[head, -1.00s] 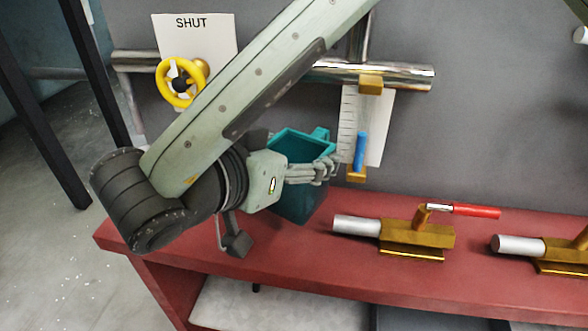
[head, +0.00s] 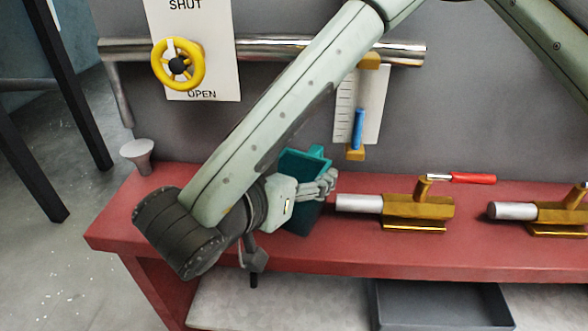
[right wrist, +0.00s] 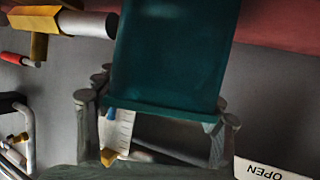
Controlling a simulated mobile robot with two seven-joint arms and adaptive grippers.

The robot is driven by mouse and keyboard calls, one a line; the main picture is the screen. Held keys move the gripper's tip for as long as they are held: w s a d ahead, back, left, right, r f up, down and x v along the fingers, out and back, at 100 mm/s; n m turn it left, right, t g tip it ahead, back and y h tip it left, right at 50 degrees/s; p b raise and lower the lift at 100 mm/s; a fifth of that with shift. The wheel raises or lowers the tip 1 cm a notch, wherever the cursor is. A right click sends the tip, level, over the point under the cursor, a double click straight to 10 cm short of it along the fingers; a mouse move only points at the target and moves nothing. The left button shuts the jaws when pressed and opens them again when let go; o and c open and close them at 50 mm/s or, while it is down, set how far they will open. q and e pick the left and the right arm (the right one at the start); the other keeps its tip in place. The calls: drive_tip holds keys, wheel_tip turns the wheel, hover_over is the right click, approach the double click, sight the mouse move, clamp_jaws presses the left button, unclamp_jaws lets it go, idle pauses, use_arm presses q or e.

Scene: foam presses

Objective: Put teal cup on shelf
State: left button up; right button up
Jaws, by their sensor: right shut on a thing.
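The teal cup (head: 297,165) is held in my right gripper (head: 328,184), in front of the grey panel and over the red bench shelf (head: 330,252). The cup looks tilted, with its handle at the upper right. I cannot tell whether its base touches the red surface. My forearm hides part of it. In the right wrist view the cup (right wrist: 172,55) fills the upper middle, with the gripper fingers (right wrist: 155,115) on both sides of it. My left gripper is not in view.
Brass presses with metal cylinders (head: 420,207) stand right of the cup, one with a red handle (head: 468,178). A white funnel-shaped thing (head: 137,153) is at the bench's left end. A yellow wheel (head: 178,64) is on the panel. A grey tray (head: 440,306) sits below.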

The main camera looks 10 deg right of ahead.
drive_tip(key=shift+f, duration=0.1)
drive_tip(key=o, duration=1.3)
drive_tip(key=shift+c, duration=0.2)
